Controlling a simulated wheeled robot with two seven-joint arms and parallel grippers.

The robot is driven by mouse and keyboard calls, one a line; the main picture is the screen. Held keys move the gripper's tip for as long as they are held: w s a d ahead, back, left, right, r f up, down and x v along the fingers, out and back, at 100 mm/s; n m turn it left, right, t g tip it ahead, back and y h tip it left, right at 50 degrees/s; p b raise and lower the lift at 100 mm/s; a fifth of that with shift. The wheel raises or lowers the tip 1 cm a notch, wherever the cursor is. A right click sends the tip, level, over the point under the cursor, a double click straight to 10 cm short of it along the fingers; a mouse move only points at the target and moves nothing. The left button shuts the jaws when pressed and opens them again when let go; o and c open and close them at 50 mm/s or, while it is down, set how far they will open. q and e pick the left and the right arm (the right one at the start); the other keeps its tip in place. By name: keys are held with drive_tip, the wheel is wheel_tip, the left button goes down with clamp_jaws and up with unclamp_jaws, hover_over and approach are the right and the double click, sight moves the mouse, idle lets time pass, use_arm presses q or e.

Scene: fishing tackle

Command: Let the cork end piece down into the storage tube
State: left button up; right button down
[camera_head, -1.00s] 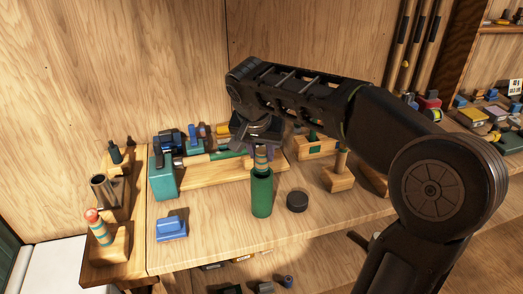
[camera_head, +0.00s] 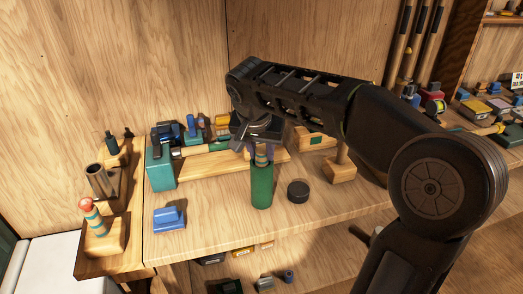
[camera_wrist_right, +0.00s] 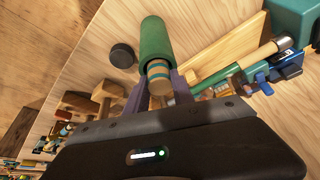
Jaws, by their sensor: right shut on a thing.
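The storage tube (camera_head: 262,188) is a green cylinder standing upright on the wooden bench; it also shows in the right wrist view (camera_wrist_right: 155,38). The cork end piece (camera_wrist_right: 158,70) is tan with a blue band. My right gripper (camera_wrist_right: 161,92) is shut on it, one finger on each side. The piece is at the tube's mouth, roughly in line with it, and its lower end appears to be inside the rim. How deep it sits is hidden. In the head view the wrist hides most of the piece (camera_head: 262,154). My left gripper is not in view.
A round black cap (camera_head: 298,191) lies right of the tube. A blue block (camera_head: 170,219) lies to the left. Behind are a teal box (camera_head: 160,168) and a wooden rack (camera_head: 215,164). A wooden stand with a striped, red-topped piece (camera_head: 93,216) is at far left.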

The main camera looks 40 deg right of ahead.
drive_tip(key=c, duration=1)
unclamp_jaws()
drive_tip(key=v, duration=0.8)
drive_tip(key=shift+f, duration=0.1)
